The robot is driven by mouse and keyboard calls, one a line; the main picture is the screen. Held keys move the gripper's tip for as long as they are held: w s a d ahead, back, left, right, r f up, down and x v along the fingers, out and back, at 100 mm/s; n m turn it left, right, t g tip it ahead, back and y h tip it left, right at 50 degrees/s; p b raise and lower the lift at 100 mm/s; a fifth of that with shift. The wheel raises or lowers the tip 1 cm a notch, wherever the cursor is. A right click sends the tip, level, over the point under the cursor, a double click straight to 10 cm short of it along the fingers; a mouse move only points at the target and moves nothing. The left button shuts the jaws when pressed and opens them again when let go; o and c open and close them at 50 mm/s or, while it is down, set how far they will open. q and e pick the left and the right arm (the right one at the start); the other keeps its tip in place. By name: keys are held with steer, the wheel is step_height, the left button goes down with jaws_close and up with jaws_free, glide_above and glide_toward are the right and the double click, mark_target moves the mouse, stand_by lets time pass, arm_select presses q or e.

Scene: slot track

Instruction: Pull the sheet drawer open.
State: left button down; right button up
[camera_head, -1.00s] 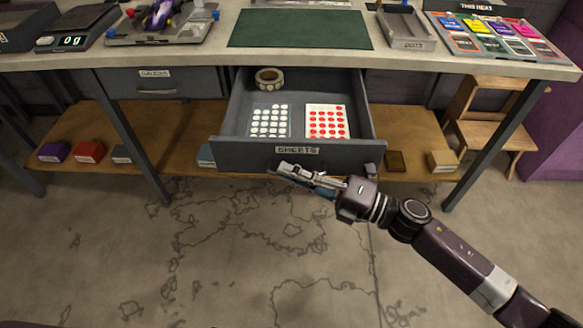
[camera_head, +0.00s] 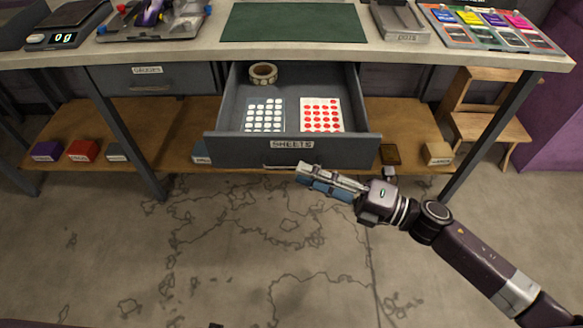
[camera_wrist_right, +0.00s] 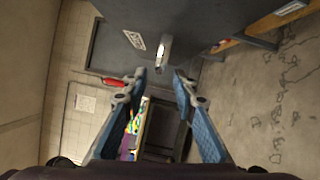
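The sheet drawer (camera_head: 235,147), grey with a "SHEETS" label (camera_head: 292,144), stands pulled well out from under the worktop. A sheet of white dots (camera_head: 264,115), a sheet of red dots (camera_head: 322,115) and a roll of tape (camera_head: 263,73) lie inside. Its bar handle (camera_head: 282,167) is on the front; it also shows in the right wrist view (camera_wrist_right: 162,52). My right gripper (camera_head: 305,174) is just in front of and below the handle, apart from it. In the wrist view its fingers (camera_wrist_right: 160,82) are spread with nothing between them. My left gripper is not in view.
A closed drawer (camera_head: 155,80) is to the left. The worktop (camera_head: 400,54) holds a scale (camera_head: 65,30), a green mat (camera_head: 295,22) and a card rack (camera_head: 490,30). A wooden shelf (camera_head: 180,135) with small boxes runs below. The floor in front is clear.

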steer(key=v, duration=0.6)
steer(key=shift+d, duration=0.3)
steer(key=shift+s, duration=0.15)
